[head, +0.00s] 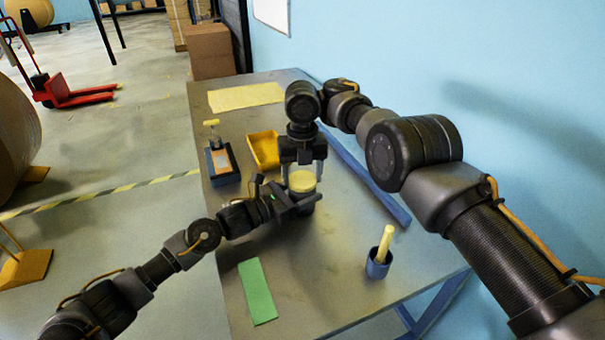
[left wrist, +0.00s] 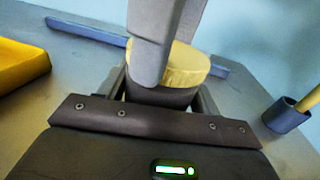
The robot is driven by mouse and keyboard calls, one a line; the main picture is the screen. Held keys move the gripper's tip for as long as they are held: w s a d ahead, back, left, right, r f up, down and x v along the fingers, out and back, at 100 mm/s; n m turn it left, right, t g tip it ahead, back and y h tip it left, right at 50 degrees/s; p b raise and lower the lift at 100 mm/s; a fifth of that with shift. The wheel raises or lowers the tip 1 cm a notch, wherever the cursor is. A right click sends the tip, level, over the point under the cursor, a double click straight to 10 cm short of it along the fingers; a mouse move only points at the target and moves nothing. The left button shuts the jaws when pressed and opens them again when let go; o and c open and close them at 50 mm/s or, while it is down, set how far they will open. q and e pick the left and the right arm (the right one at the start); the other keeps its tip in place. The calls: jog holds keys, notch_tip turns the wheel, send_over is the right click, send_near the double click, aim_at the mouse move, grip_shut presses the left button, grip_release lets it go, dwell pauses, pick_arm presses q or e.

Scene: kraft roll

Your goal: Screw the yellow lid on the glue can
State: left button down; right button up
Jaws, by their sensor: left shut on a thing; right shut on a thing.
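The yellow lid (head: 302,180) is at the top of the glue can, between the fingers of my right gripper (head: 304,172), which points straight down and is shut on it. In the left wrist view the yellow lid (left wrist: 183,68) shows behind a grey finger that hides part of it. My left gripper (head: 290,204) is shut on the dark glue can (left wrist: 160,96) from the left, just below the lid. The can is mostly hidden by my left gripper. Lid and can look lined up; I cannot tell how tightly the lid sits.
A yellow tray (head: 264,151) and a dark block-shaped holder (head: 222,164) stand on the left of the table (head: 335,262). A blue cup (head: 377,266) with a pale stick stands at right. A green sheet (head: 257,291) lies in front. A blue bar (head: 372,180) runs along the wall side.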

jog(key=m, duration=1.7)
jog(key=shift+m, duration=0.4)
jog(key=m, duration=0.7)
jog(key=shift+m, duration=0.3)
jog(key=m, duration=0.5)
jog(key=shift+f, duration=0.1)
jog(key=m, duration=0.3)
jog(key=o, duration=1.1)
jog(key=shift+o, duration=0.2)
